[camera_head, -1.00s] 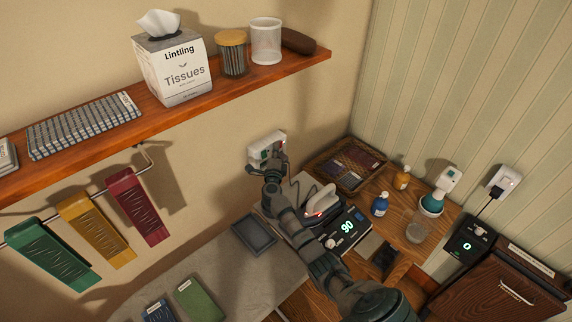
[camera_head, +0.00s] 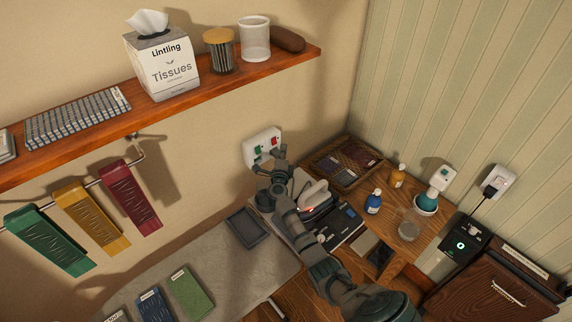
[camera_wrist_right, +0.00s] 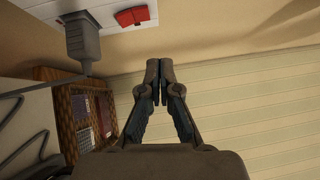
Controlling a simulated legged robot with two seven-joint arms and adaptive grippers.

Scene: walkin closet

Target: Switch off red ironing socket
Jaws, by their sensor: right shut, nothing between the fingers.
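A white double socket (camera_head: 262,147) is on the wall above the ironing corner. It has a green switch and a red switch (camera_head: 275,142). In the right wrist view the red switch (camera_wrist_right: 136,16) is at the top, with a grey plug (camera_wrist_right: 82,42) and its cord to the left. My right gripper (camera_head: 281,155) is just below the socket's right part. In the right wrist view my right gripper (camera_wrist_right: 161,74) is shut and empty, with its tips apart in the picture from the red switch. My left gripper is out of view.
The iron (camera_head: 313,196) sits on a base with a dark display beneath my right arm. A wicker tray (camera_head: 322,164) and several bottles stand to the right. A shelf (camera_head: 215,83) with a tissue box overhangs at upper left.

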